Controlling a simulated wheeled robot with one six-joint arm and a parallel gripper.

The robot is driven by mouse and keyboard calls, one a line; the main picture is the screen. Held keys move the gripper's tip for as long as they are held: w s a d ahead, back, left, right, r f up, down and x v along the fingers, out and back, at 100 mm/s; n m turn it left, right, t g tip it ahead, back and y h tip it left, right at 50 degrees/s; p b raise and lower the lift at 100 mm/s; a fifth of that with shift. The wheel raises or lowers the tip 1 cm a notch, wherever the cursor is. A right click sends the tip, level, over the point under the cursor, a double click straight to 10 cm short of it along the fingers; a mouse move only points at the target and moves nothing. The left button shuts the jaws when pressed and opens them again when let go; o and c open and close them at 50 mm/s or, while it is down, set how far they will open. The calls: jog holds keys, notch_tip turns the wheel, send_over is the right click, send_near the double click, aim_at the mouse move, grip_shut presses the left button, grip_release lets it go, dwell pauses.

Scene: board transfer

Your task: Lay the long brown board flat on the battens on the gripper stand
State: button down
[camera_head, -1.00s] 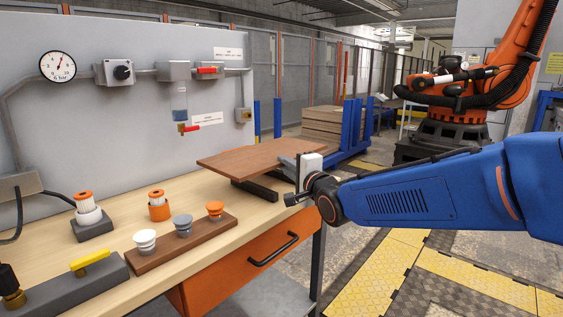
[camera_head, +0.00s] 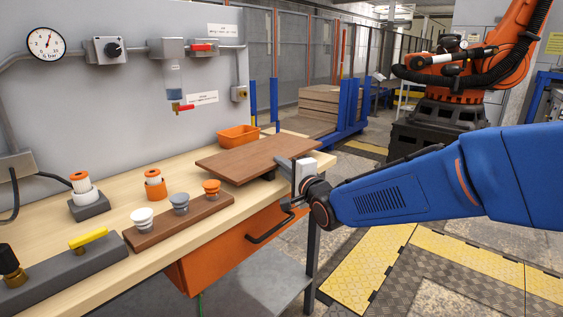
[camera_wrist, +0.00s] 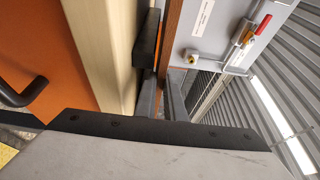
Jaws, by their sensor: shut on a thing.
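The long brown board (camera_head: 250,157) is level over the far right end of the workbench. My gripper (camera_head: 284,164) is shut on its right edge. In the wrist view the board (camera_wrist: 172,40) is a thin brown strip seen edge-on, at the fingers (camera_wrist: 162,98). A dark batten (camera_head: 268,177) shows under the board's right corner; it is also in the wrist view (camera_wrist: 147,40). The board is very close above the batten; I cannot tell whether they touch. The rest of the support is hidden under the board.
A brown rack (camera_head: 180,222) with several suction cups stands left of the board. An orange bin (camera_head: 238,136) is behind it. A grey panel (camera_head: 120,100) with a gauge and valve backs the bench (camera_head: 60,215). An orange drawer (camera_head: 235,250) is below.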

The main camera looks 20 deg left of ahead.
aim_at(286, 181)
jog(key=shift+f, duration=0.2)
dwell(0.7)
jog(key=c, duration=1.8)
grip_release()
jog(key=shift+o, duration=0.2)
jog(key=shift+o, duration=0.2)
jog(key=shift+f, duration=0.2)
jog(key=shift+d, duration=0.1)
jog(key=shift+v, duration=1.45)
jog(key=shift+s, duration=0.1)
